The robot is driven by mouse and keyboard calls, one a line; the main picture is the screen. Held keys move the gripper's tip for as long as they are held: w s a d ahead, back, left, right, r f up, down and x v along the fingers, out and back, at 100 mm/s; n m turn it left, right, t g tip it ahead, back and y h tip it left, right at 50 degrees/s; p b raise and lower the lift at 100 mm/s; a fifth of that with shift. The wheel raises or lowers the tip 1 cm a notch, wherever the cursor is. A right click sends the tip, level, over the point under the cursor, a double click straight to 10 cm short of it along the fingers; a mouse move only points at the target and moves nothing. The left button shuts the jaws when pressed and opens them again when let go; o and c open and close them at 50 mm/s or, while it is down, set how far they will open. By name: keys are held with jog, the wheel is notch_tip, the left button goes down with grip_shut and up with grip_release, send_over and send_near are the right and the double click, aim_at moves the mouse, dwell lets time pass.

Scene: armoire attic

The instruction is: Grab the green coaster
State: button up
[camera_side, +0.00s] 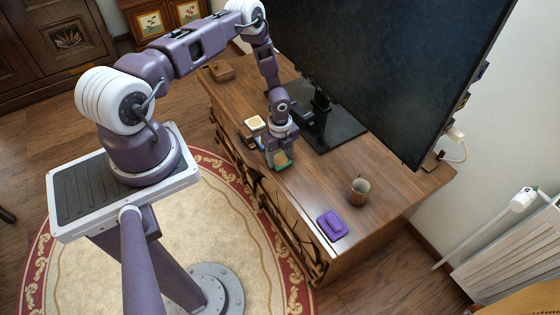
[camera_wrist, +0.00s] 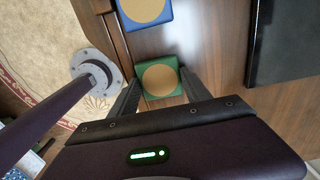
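The green coaster (camera_wrist: 143,72) is a green square with a round tan centre. It lies on the wooden desk near its front edge. In the side view the green coaster (camera_side: 287,165) shows low between my fingers, partly hidden by them. My gripper (camera_wrist: 160,79) points down at it, with its fingers spread, one at the left side and one at the right side of the coaster. The gripper (camera_side: 279,158) is low over the desk in the side view. I cannot tell whether the fingers touch the coaster's edges.
A blue coaster (camera_wrist: 125,22) with a tan round centre lies close by. A monitor (camera_side: 390,70) on a black stand (camera_side: 335,132) rises behind the gripper. A mug (camera_side: 359,190) and a purple item (camera_side: 332,226) stand to the right. The desk between them and the gripper is clear.

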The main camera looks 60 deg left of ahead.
jog(key=c, duration=0.3)
